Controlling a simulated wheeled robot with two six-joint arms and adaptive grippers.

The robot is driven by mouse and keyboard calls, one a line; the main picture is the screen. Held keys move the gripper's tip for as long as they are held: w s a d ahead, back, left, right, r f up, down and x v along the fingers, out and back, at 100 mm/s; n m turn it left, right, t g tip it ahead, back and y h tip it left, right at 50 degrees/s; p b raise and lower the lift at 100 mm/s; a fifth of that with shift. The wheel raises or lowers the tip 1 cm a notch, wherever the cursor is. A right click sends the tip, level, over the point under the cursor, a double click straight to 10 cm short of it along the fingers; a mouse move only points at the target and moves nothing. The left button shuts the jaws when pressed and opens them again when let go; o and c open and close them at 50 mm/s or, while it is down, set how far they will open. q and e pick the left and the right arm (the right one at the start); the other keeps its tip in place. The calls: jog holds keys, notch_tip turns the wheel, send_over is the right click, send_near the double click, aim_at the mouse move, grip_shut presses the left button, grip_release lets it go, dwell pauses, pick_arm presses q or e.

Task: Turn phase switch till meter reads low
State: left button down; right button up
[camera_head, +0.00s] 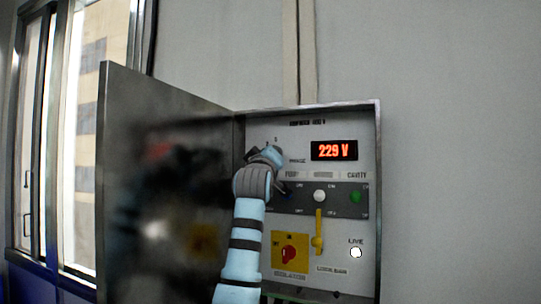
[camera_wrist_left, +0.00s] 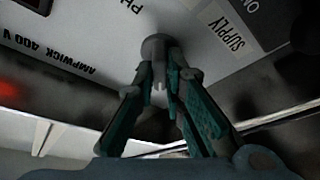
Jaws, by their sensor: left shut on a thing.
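The meter (camera_head: 334,151) at the upper right of the panel shows 229 V in red digits. The phase switch (camera_wrist_left: 156,43) shows in the left wrist view as a grey round knob on the white panel. My left gripper (camera_head: 272,156) reaches the panel left of the meter and mostly hides the switch in the head view. In the left wrist view, the fingers of my left gripper (camera_wrist_left: 160,78) are closed on the knob's grip. My right gripper is in neither view.
The open metal cabinet door (camera_head: 160,190) stands left of my arm. Below the switch are a yellow lever (camera_head: 318,232), a green button (camera_head: 355,197), a red isolator knob (camera_head: 289,253) on a yellow plate and a white live lamp (camera_head: 356,253). The wall at right is clear.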

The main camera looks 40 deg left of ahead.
pick_arm(q)
jog(key=shift+r+n, duration=0.1)
jog(key=shift+n, duration=0.4)
jog(key=c, duration=1.7)
grip_release()
jog(key=shift+o, duration=0.2)
jog(key=v, duration=1.2)
